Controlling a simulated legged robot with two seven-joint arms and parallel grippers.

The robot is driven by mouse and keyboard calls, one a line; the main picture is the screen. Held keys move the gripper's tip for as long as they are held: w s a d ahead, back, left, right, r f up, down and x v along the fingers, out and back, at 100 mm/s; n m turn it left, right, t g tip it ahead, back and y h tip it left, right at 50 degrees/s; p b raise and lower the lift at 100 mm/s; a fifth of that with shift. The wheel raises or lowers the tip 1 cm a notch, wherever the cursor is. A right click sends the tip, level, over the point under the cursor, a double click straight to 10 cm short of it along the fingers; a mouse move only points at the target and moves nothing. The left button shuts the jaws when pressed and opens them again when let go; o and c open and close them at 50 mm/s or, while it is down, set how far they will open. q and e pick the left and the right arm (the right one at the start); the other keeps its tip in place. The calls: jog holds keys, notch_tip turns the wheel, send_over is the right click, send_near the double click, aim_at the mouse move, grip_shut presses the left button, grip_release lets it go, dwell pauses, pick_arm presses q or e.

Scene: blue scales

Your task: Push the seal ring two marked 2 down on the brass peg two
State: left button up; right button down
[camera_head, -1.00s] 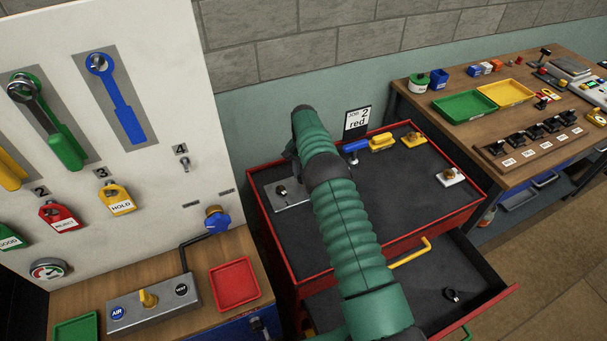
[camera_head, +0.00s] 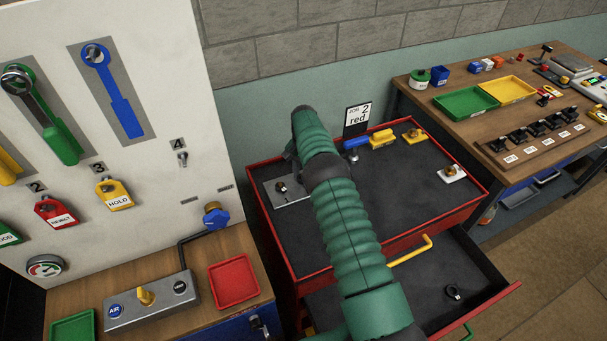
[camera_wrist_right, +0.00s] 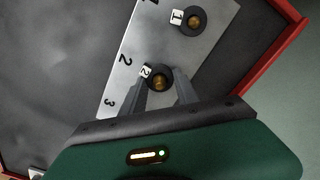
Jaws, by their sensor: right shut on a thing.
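The grey plate (camera_head: 300,203) lies on the black cart top; its left part shows beside my right arm in the head view. In the wrist view the plate (camera_wrist_right: 205,60) carries the numbers 2 and 3. A dark seal ring with a white tag marked 2 (camera_wrist_right: 146,71) sits around the brass peg two (camera_wrist_right: 160,83). My right gripper (camera_wrist_right: 161,92) is shut on this ring, its fingers hiding the near side. I cannot tell how far down the ring is. Another dark ring, tagged 1 (camera_wrist_right: 177,16), is around brass peg one (camera_wrist_right: 194,21). My left gripper is not in view.
The cart's red rim (camera_wrist_right: 288,45) runs close to the plate. A blue, a yellow (camera_head: 381,138) and other small pieces lie at the cart's back right. An open drawer (camera_head: 440,270) is below.

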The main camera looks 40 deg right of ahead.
jog(key=shift+a, duration=0.1)
jog(key=c, duration=0.8)
grip_release()
jog(key=shift+c, duration=0.2)
jog(key=shift+r, duration=0.15)
